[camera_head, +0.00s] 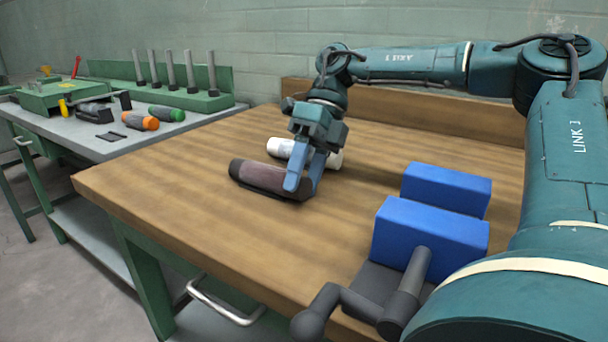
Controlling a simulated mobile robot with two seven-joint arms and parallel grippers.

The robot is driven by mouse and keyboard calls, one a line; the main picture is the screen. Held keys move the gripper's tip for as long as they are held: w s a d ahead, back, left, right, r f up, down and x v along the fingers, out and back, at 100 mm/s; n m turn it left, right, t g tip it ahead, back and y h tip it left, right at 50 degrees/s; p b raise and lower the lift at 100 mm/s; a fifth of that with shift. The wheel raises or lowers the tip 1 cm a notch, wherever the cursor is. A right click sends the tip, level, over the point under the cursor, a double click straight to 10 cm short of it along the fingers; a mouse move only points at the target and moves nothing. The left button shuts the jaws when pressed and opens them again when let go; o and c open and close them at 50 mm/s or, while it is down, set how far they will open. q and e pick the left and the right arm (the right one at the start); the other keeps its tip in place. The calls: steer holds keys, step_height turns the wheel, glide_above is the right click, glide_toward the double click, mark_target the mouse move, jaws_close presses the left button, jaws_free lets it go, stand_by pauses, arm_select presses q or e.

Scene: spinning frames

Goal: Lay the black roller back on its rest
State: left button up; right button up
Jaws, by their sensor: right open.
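A dark roller (256,175), blackish with a brownish-red middle, lies on its side on the wooden bench top. My right gripper (306,179) reaches down over its right end. Its blue fingers are open, one in front of the roller and the other at its right end; I cannot tell whether they touch it. A flat black piece (110,136) lies on the grey bench at left and may be the rest, but I cannot tell for sure. My left gripper is not in view.
A white cylinder (281,148) lies just behind the roller. Two blue blocks (431,235) with a dark grey handle stand at right. An orange roller (141,121), a green roller (166,114) and a green rack with several pegs (174,71) are on the grey bench.

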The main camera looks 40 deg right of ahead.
steer(key=shift+d+f, duration=0.25)
steer(key=shift+f, duration=0.15)
arm_select(q)
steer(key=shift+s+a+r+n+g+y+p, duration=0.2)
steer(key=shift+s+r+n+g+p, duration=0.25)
steer(key=shift+p, duration=0.6)
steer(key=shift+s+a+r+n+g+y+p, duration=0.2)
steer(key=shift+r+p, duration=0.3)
steer(key=shift+p, duration=0.55)
arm_select(e)
steer(key=v, duration=1.3)
steer(key=shift+a+r, duration=0.2)
steer(key=shift+r, duration=0.25)
